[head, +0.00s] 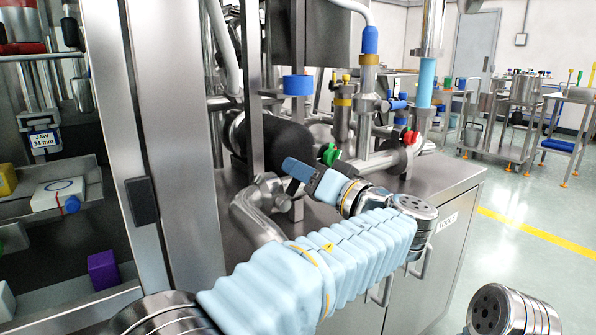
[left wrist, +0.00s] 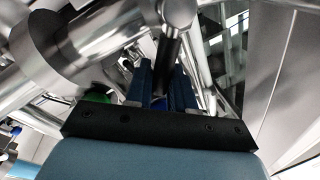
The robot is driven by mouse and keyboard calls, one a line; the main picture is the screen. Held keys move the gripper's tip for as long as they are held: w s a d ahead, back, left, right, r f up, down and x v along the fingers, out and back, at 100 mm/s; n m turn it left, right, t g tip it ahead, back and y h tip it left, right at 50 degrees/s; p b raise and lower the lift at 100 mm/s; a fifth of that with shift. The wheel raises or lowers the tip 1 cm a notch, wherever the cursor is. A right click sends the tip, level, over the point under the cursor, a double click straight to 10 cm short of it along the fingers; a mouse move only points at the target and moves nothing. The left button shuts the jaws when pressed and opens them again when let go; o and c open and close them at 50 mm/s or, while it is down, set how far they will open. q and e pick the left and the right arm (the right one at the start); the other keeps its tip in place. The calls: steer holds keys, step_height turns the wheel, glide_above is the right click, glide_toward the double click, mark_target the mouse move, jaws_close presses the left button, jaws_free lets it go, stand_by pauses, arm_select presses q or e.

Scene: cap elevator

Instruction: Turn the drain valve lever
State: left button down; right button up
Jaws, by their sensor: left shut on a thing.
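The lever runs down between the fingers from a round metal fitting (left wrist: 177,10). The fingers and the gripper body hide the lever in the head view. A small blue patch shows low between the fingers in the left wrist view. My right gripper is out of view.
A dark cylinder (head: 272,143) and metal pipes crowd close behind the gripper. A green knob (head: 330,154) and a red knob (head: 410,138) are near it on the right. A steel cabinet (head: 440,265) stands below. A steel post (head: 160,150) rises on the left.

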arm_select(q)
steer(key=shift+d, duration=0.1)
stand_by(0.3)
steer(key=c, duration=1.1)
jaws_free()
steer(key=v, duration=1.3)
steer(key=shift+s+d+f+b, duration=0.15)
steer(key=shift+s+d+b, duration=0.15)
steer(key=shift+b, duration=0.15)
